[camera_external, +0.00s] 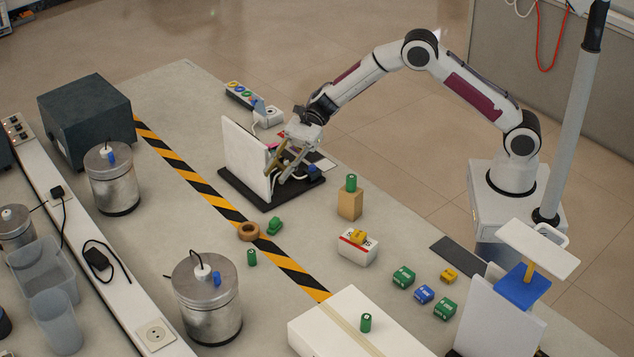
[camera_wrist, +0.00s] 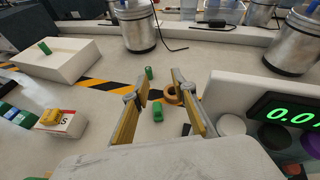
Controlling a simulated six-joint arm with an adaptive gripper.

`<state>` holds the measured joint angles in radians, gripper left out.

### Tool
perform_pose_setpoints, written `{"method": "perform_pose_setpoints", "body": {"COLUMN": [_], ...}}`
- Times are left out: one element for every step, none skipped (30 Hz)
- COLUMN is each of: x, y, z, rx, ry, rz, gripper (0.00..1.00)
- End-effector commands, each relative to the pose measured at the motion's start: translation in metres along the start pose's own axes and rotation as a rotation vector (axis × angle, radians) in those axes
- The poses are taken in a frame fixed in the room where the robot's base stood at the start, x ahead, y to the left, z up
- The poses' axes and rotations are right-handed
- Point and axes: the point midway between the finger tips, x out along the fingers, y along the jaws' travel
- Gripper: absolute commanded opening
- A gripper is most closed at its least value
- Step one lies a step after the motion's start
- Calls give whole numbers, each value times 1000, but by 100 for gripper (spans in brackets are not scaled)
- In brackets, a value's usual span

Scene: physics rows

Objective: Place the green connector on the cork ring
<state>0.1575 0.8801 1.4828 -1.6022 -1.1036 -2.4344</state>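A green connector (camera_external: 275,226) lies on the table beside the tan cork ring (camera_external: 249,232), just to its right, close to the striped tape. In the wrist view the connector (camera_wrist: 158,112) and the cork ring (camera_wrist: 171,94) show between my fingers, some way beyond them. The ring is partly hidden by the right finger there, and nothing is seen resting on it. My gripper (camera_external: 276,175) is open and empty, above the table in front of a white upright panel. Its two spread fingers also show in the wrist view (camera_wrist: 160,85).
The white panel (camera_external: 246,158) on a black base stands close to my gripper. Green cylinders stand on the table (camera_external: 252,257), a wooden block (camera_external: 351,183) and a white box (camera_external: 366,322). A metal canister (camera_external: 206,300) stands left of them. Striped tape crosses the table.

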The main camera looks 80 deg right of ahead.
Motion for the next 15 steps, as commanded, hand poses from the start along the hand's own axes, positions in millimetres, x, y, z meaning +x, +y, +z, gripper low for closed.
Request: {"method": "perform_pose_setpoints", "body": {"x": [3, 5, 7, 9, 10, 12, 14, 15, 17, 18, 18, 19, 20, 20, 21], "y": [3, 5, 7, 9, 11, 14, 16, 18, 20, 22, 24, 25, 26, 27, 28], "z": [-15, -23, -33, -41, -49, -59, -66, -74, -82, -89, -95, -101, -105, -108, -112], "rx": [10, 16, 22, 28, 33, 42, 47, 55, 64, 71, 78, 85, 91, 95, 100], "ry": [5, 8, 11, 14, 17, 20, 22, 25, 27, 30, 32, 34, 35, 37, 38], "rz": [13, 20, 29, 36, 43, 52, 57, 63, 68, 72, 75, 77, 79, 80, 81], "gripper": [26, 26, 26, 26, 26, 26, 26, 26, 26, 26, 26, 26, 26, 26, 26]}}
